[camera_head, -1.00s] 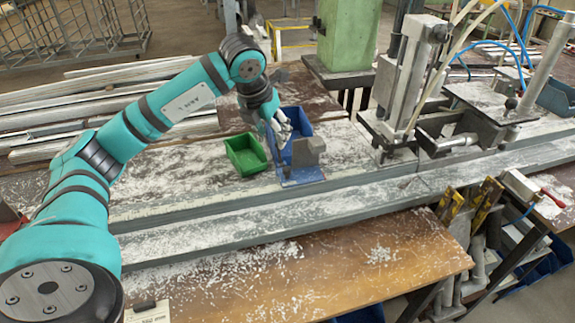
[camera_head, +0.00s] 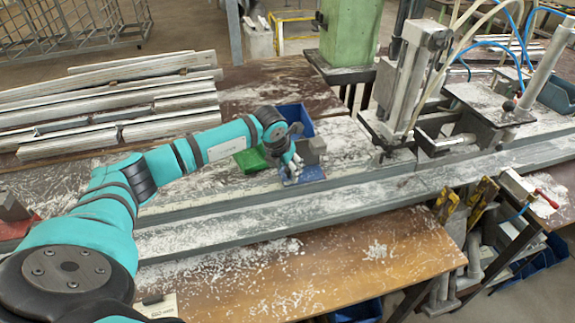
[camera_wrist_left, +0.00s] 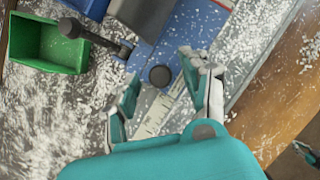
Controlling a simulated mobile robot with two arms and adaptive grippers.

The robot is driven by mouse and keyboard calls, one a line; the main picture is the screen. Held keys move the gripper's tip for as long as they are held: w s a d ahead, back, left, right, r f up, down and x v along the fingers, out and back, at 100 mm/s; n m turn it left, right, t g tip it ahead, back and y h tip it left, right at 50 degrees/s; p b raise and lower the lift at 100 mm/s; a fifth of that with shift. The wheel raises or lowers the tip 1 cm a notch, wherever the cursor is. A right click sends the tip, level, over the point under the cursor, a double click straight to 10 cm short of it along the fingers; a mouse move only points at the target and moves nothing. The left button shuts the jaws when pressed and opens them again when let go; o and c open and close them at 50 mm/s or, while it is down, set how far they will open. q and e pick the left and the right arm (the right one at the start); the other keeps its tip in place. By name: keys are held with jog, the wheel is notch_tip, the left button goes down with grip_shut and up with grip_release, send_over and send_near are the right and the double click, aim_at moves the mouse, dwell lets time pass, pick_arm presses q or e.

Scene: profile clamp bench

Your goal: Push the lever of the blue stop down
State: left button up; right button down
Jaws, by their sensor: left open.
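The blue stop (camera_head: 308,174) sits on the chip-covered profile rail, with a grey block (camera_head: 313,148) on it. In the left wrist view its blue plate (camera_wrist_left: 183,42) and the grey block show at the top. A dark lever with a black ball end (camera_wrist_left: 70,28) sticks out to the left beside the block. A separate round black knob (camera_wrist_left: 159,76) shows at the plate's near end. My left gripper (camera_wrist_left: 160,74) is open, its fingertips either side of this knob in the picture; contact cannot be told. In the head view the left gripper (camera_head: 291,165) is at the stop's left side.
A green bin (camera_wrist_left: 45,45) and a blue bin (camera_head: 298,117) stand close beside the stop. A clamp unit (camera_head: 408,85) with hoses stands to the right. A red-based block (camera_head: 13,212) is at the far left. The rail front (camera_head: 230,230) is clear except for chips.

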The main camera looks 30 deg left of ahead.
pick_arm(q)
grip_shut()
dwell(0.3)
jog(key=shift+s+a+f+b, duration=0.1)
jog(key=shift+a+f+b, duration=0.1)
jog(key=shift+b, duration=0.5)
jog(key=shift+s+r, duration=0.1)
jog(key=shift+r, duration=0.1)
grip_release()
jog(key=shift+s, duration=0.1)
